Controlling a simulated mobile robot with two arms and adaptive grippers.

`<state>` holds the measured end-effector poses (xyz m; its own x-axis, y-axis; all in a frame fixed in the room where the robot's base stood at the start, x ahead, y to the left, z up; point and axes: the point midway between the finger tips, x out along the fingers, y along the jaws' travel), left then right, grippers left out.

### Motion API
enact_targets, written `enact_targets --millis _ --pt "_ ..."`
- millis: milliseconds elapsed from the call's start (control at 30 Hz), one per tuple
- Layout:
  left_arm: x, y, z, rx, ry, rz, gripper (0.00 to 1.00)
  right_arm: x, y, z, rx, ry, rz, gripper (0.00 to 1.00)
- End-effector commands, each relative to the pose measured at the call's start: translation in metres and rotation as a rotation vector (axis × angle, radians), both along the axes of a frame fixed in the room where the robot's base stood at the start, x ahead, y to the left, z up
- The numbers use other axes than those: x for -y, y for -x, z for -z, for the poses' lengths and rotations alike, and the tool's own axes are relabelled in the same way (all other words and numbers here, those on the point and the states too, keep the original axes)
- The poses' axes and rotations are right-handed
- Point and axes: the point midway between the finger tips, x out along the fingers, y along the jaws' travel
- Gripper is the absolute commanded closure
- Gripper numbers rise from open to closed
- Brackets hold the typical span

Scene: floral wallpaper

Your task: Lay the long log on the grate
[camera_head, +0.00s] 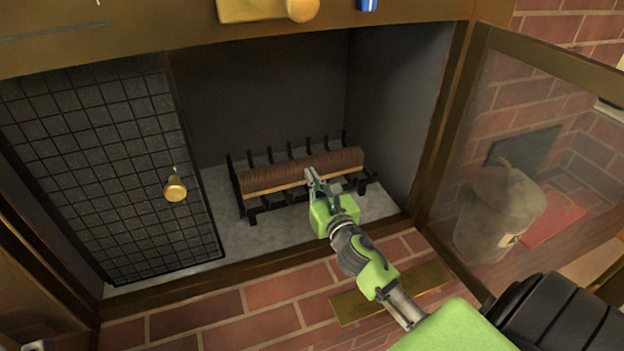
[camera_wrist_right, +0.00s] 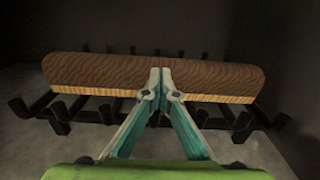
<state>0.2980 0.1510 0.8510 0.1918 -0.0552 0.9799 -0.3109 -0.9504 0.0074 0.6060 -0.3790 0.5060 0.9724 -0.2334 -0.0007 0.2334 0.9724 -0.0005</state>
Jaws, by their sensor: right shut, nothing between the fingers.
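The long log (camera_head: 272,178) is brown with a pale cut face along its front. It lies lengthwise on the black grate (camera_head: 290,197) inside the fireplace. My right gripper (camera_head: 312,174) reaches in from the front right, its fingertips at the log's front edge. In the right wrist view the log (camera_wrist_right: 100,70) spans the frame on the grate (camera_wrist_right: 62,115), and the shut fingertips (camera_wrist_right: 160,78) overlap the log's middle, with nothing held. I cannot tell whether they touch it. My left gripper is not in view.
A black mesh screen (camera_head: 105,165) with a brass knob (camera_head: 175,188) covers the opening's left side. A glass door (camera_head: 530,150) stands open on the right, with a grey bucket (camera_head: 500,215) seen through it. Brick hearth (camera_head: 235,315) lies in front.

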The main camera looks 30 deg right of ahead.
Motion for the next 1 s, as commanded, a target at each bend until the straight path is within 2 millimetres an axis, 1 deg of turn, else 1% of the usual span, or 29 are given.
enact_targets --millis 367,467,567,600,733,833,1000 --pt "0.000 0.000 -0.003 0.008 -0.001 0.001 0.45 0.001 -0.003 -0.001 0.000 0.000 0.000 1.00" --pt "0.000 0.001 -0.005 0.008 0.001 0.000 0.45 0.004 -0.016 -0.002 0.002 0.001 0.000 1.00" --pt "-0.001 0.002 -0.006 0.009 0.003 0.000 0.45 0.008 -0.035 -0.003 0.003 0.002 0.000 1.00" --pt "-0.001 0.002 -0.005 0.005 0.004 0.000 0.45 0.011 -0.043 -0.002 0.003 0.002 0.001 1.00" --pt "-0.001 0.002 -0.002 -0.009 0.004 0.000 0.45 0.015 -0.062 -0.001 0.002 0.001 0.000 1.00" --pt "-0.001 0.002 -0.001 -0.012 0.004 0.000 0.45 0.017 -0.068 -0.001 0.001 0.000 0.001 1.00" --pt "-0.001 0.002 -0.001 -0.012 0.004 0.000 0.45 0.017 -0.070 0.000 0.000 0.000 0.001 1.00"
